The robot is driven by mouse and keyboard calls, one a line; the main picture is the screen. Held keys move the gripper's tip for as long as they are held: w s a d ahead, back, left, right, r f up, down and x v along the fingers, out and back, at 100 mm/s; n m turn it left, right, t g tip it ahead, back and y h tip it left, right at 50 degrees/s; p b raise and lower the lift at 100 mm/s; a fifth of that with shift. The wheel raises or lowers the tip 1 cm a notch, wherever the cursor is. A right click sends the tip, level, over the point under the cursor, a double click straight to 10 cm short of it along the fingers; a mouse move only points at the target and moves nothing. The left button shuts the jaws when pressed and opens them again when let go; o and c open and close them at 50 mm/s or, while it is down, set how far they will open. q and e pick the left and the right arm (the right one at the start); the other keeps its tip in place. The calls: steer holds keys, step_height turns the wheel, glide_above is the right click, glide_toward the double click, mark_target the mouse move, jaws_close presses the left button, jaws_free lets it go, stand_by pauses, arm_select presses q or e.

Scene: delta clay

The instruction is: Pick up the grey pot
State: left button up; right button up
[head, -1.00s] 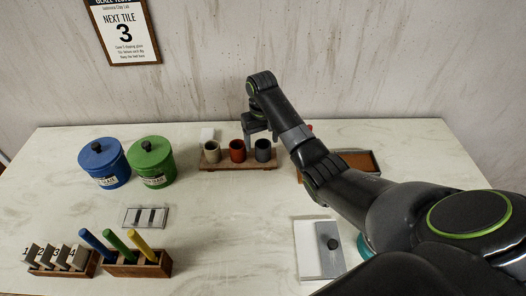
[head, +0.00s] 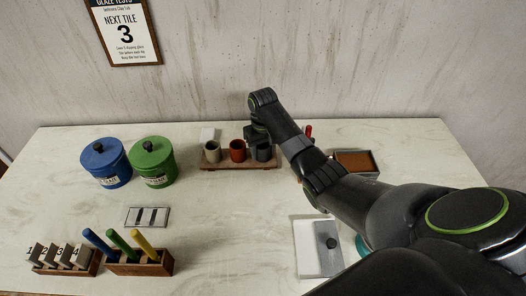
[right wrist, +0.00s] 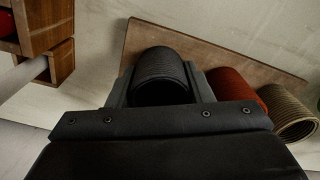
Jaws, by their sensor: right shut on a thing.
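The grey pot (head: 262,153) stands at the right end of a wooden rack (head: 238,166) at the back of the table, beside the red pot (head: 238,150) and the beige pot (head: 212,152). My right gripper (head: 260,140) reaches down over the grey pot and is shut on it. In the right wrist view the grey pot (right wrist: 160,76) sits between the two fingers, with the red pot (right wrist: 236,88) and beige pot (right wrist: 290,112) to its right. The pot still appears at the rack. My left gripper is not in view.
Blue (head: 105,163) and green (head: 152,162) lidded jars stand at the left. A block with coloured handles (head: 138,264) and a rack of numbered tiles (head: 64,258) are in front. A brown-filled tray (head: 356,163) lies right of the pots.

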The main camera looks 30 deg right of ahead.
step_height(320, 180, up, 8)
steer(key=b, duration=0.2)
steer(key=shift+r, duration=0.2)
stand_by(0.3)
